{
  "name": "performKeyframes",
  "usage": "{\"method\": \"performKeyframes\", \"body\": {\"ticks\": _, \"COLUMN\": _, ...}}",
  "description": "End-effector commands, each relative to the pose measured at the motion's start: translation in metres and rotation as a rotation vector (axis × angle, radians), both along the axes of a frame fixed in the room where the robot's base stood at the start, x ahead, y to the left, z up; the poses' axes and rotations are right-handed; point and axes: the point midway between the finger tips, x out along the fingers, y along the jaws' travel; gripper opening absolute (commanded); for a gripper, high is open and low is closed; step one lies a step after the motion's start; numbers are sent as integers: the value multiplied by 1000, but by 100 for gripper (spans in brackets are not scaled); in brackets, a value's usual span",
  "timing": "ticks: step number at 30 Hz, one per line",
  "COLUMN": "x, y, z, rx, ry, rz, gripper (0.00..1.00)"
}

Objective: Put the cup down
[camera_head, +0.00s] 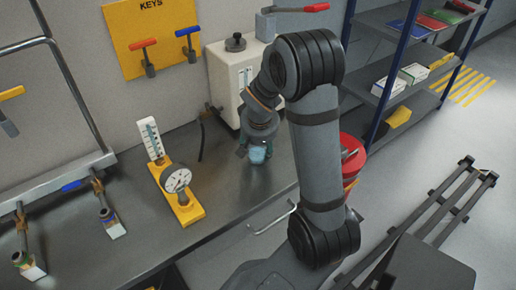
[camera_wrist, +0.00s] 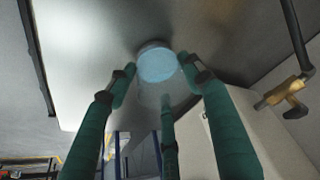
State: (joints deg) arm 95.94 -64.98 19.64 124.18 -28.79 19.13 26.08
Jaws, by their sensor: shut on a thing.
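The cup (camera_head: 257,156) is small and light blue. It hangs at the end of my gripper (camera_head: 258,147), over the grey workbench (camera_head: 226,188) in front of a white tank. In the wrist view, the cup (camera_wrist: 156,66) shows a pale blue round face and a clear-looking side. The green fingers of my gripper (camera_wrist: 160,82) are closed around it, one on each side and one in the middle. I cannot tell whether the cup touches the bench.
The white tank (camera_head: 226,78) with a black cap stands close behind the cup. A dial gauge (camera_head: 177,181) on a yellow base stands to the left. A red container (camera_head: 351,156) is partly hidden behind my arm. Bare bench lies between the gauge and the cup.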

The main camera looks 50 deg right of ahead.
Motion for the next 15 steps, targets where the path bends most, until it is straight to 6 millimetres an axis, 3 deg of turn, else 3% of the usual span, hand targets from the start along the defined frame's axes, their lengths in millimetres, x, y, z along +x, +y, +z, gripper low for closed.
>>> {"method": "performKeyframes", "body": {"ticks": 12, "x": 0, "y": 0, "z": -6, "rx": -1, "ry": -1, "rz": 0, "gripper": 23}}
{"method": "performKeyframes", "body": {"ticks": 13, "x": 0, "y": 0, "z": -4, "rx": -1, "ry": -1, "rz": 0, "gripper": 52}}
{"method": "performKeyframes", "body": {"ticks": 15, "x": 0, "y": 0, "z": -4, "rx": -1, "ry": -1, "rz": 0, "gripper": 56}}
